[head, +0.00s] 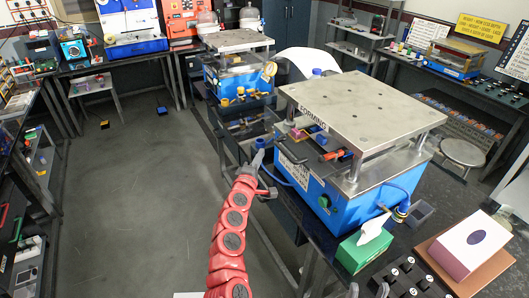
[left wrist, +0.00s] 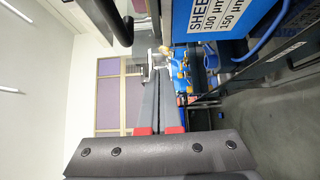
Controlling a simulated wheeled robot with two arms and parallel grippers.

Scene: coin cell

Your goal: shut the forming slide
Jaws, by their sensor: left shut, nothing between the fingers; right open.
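The forming machine (head: 313,192) is a blue box with a large steel top plate on posts, labelled FORMING, in the right half of the head view. Its slide (head: 300,134), with yellow and purple parts, shows at the left front under the top plate. How far out it stands is hard to tell. My left gripper (head: 258,156), at the end of a red arm, is shut and empty, just left of the machine's front near the slide. Its grey fingers (left wrist: 160,100) fill the middle of the left wrist view.
A red-orange handle (head: 335,155) lies right of the slide. A green tissue box (head: 362,247), a black tray (head: 408,278) and a white box (head: 477,246) stand on the bench at front right. A second blue machine (head: 238,80) stands behind. Open floor (head: 140,190) lies to the left.

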